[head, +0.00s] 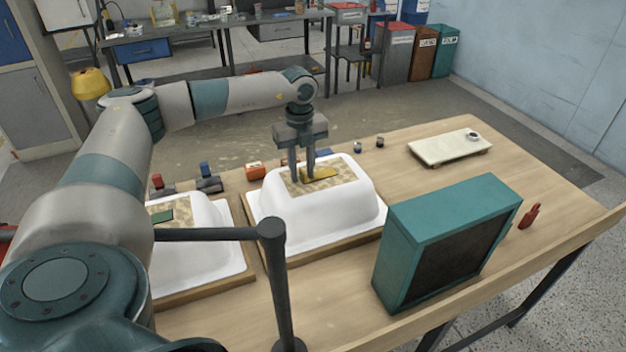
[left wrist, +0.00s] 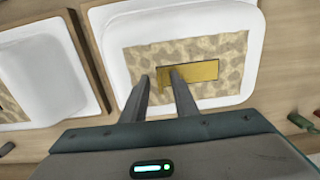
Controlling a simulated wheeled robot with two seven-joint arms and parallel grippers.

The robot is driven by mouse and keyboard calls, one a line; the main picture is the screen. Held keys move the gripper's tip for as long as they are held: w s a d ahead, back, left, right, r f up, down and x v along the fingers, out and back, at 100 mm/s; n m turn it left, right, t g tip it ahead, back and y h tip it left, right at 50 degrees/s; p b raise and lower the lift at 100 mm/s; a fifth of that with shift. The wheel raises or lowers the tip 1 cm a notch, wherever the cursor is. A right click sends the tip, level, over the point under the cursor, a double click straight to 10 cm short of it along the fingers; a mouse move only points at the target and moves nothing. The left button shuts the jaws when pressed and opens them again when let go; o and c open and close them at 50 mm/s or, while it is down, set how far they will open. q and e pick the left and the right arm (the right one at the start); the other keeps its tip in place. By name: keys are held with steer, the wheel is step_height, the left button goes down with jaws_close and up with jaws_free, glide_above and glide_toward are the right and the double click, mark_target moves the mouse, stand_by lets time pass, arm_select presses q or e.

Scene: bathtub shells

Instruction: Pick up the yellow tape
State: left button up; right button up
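The yellow tape (head: 324,172) is a flat strip on the brown patterned patch (head: 346,171) on top of the middle white bathtub shell (head: 320,222). It also shows in the left wrist view (left wrist: 206,71). My left gripper (head: 303,181) points down at the tape's left end, fingers apart. In the left wrist view my left gripper (left wrist: 161,76) has one finger left of the tape and the other overlapping it in the picture. A bit of tape shows between them. I cannot tell whether the fingertips touch the patch. My right gripper is not in view.
A second white shell (head: 200,250) with a green strip (head: 163,216) stands at the left. A teal box (head: 440,248) stands at the front right, a red bottle (head: 530,215) beyond it. A pale board (head: 449,148) lies at the back right. Small items line the back edge.

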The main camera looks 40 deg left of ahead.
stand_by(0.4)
arm_select(q)
jaws_close()
steer(key=shift+r, duration=0.2)
steer(key=shift+r+p, duration=0.55)
steer(key=r, duration=0.1)
steer(key=r+p, duration=0.2)
steer(key=shift+d+r, duration=0.25)
steer(key=shift+r, duration=0.05)
steer(key=s+d+r+p, duration=0.2)
steer(key=d+r+p, duration=0.2)
steer(key=d, duration=0.7)
step_height(320, 180, up, 2)
steer(key=shift+s, duration=0.25)
